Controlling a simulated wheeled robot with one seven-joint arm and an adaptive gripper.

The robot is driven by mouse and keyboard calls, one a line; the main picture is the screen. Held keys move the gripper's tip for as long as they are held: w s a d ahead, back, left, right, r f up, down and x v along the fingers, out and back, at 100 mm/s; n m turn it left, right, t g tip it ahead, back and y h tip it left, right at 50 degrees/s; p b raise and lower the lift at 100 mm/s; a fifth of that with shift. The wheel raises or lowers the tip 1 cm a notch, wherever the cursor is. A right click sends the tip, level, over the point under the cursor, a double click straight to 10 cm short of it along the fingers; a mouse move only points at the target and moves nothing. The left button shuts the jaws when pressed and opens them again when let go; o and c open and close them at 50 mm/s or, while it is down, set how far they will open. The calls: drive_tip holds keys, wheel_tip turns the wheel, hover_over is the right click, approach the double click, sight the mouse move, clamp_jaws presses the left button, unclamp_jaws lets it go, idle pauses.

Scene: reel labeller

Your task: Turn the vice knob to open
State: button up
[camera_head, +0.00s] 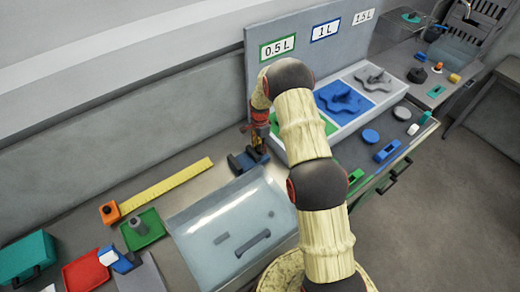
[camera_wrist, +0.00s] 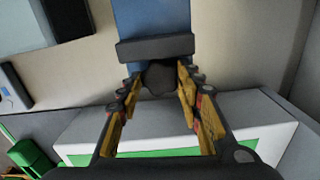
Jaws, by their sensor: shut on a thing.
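The blue vice (camera_head: 240,162) stands on the bench beside the back wall, at the left end of the white tray. In the wrist view the vice's blue body (camera_wrist: 152,18) and a dark grey jaw bar (camera_wrist: 155,47) are at the top. The vice knob (camera_wrist: 160,77) is dark and round, just below the bar. My gripper (camera_wrist: 160,82) is shut on the knob, with a finger on either side. In the head view my gripper (camera_head: 259,140) is small and points down at the vice, and the knob cannot be made out.
A white tray (camera_head: 350,121) with green, blue and grey sections lies right of the vice. A clear-lidded box (camera_head: 215,215) is in front, and a yellow ruler (camera_head: 170,185) lies to the left. Green, red and teal items crowd the bench's left end.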

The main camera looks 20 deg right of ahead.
sight(260, 148)
drive_tip(key=shift+n, duration=0.6)
drive_tip(key=o, duration=1.2)
drive_tip(key=shift+c, duration=0.2)
wheel_tip(260, 148, up, 12)
